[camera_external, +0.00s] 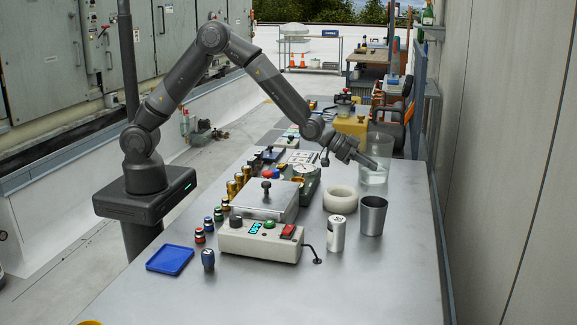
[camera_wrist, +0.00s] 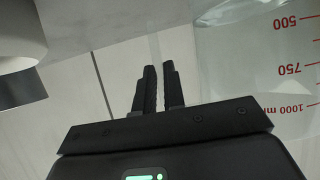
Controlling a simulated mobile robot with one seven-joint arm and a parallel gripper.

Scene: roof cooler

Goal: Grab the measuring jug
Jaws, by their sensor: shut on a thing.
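The measuring jug (camera_external: 376,176) is clear and looks upright at the right side of the metal bench, beyond the white ring. In the wrist view the jug (camera_wrist: 262,62) fills the right side, with red volume marks that read upside down. My gripper (camera_external: 364,160) reaches it from the left in the external view. In the wrist view my gripper's dark fingers (camera_wrist: 158,90) are close together on a thin, pale, see-through strip beside the jug's wall, which looks like its handle. I cannot tell whether the jug's base touches the bench.
A white ring (camera_external: 340,199), a grey metal cup (camera_external: 372,217) and a pale can (camera_external: 336,236) stand nearer on the bench. A control box (camera_external: 260,241) and several instruments line its left side. The bench's front right (camera_external: 390,285) is clear.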

